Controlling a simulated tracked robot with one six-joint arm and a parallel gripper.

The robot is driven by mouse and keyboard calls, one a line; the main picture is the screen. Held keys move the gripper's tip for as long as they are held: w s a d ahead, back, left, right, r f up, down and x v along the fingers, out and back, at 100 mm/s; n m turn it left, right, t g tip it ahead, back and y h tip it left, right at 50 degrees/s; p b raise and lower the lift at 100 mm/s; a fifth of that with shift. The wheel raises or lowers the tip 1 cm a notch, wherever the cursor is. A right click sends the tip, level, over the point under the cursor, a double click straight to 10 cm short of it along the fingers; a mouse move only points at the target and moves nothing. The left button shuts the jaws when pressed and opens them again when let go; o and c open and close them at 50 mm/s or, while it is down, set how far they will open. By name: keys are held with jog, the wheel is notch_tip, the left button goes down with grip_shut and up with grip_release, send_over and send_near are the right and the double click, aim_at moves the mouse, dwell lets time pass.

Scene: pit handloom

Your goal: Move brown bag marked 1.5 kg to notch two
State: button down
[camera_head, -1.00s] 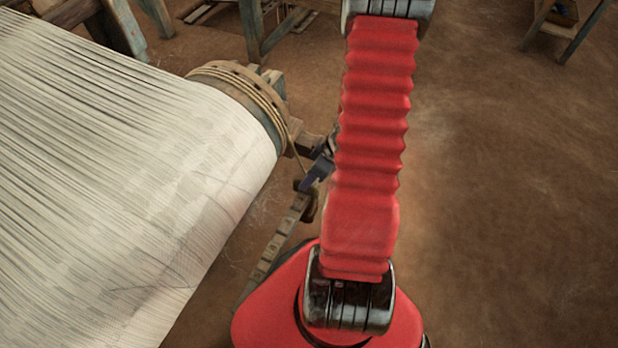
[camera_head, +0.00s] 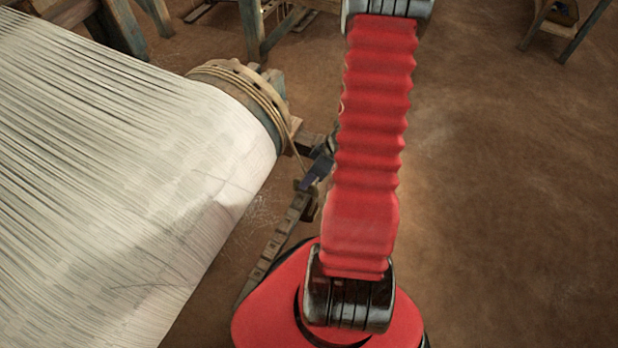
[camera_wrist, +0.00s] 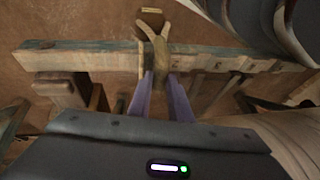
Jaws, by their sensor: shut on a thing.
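My gripper (camera_wrist: 161,78) has lilac fingers and is shut on an olive-brown piece (camera_wrist: 158,58), which I take to be part of the brown bag. It shows in front of the notched wooden beam (camera_wrist: 90,60) in the wrist view; whether it touches the beam I cannot tell. A tan forked piece and a brown block (camera_wrist: 152,18) show just beyond it. No 1.5 kg mark is legible. In the head view my gripper (camera_head: 318,170) is small and dark beside the roller end, above the notched beam (camera_head: 272,245). Several notches show along the beam to the right in the wrist view.
The roller (camera_head: 235,80) with white warp threads (camera_head: 110,190) fills the left of the head view, close to my gripper. Wooden legs (camera_head: 250,30) stand behind.

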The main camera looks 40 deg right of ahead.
jog(key=c, duration=1.5)
grip_release()
jog(key=shift+f, duration=0.1)
jog(key=shift+c, duration=0.2)
jog(key=v, duration=1.3)
jog(key=shift+d+r, duration=0.25)
jog(key=shift+r, duration=0.05)
